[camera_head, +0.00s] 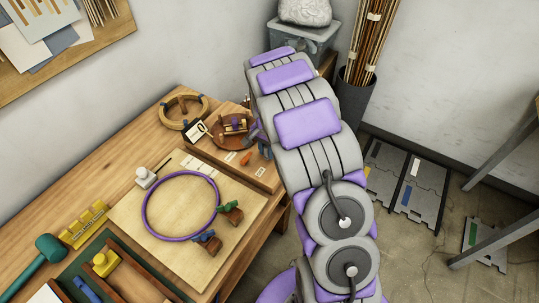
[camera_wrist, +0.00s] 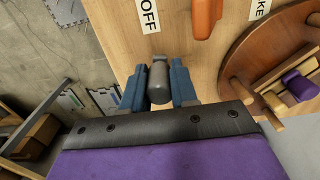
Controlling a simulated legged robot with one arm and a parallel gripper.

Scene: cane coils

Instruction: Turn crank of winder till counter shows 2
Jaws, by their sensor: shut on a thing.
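The winder's round brown wooden disc (camera_head: 233,124) with pegs sits on a wooden base (camera_head: 262,178) at the table's far right corner. The disc also shows at the right of the wrist view (camera_wrist: 262,62), with a purple piece among its pegs. My gripper (camera_wrist: 158,78) has its blue fingers on both sides of a grey cylindrical grip (camera_wrist: 158,83), which looks like the crank's handle. The gripper (camera_head: 264,149) is at the base's right edge. The rest of the crank is hidden. I cannot make out a counter reading.
An orange lever (camera_wrist: 205,18) stands between a label reading OFF (camera_wrist: 148,15) and one ending in KE. A purple ring (camera_head: 146,212) lies on a board with clamps. A green mallet (camera_head: 48,248) lies at left. A dark bin of canes (camera_head: 355,98) stands behind my arm.

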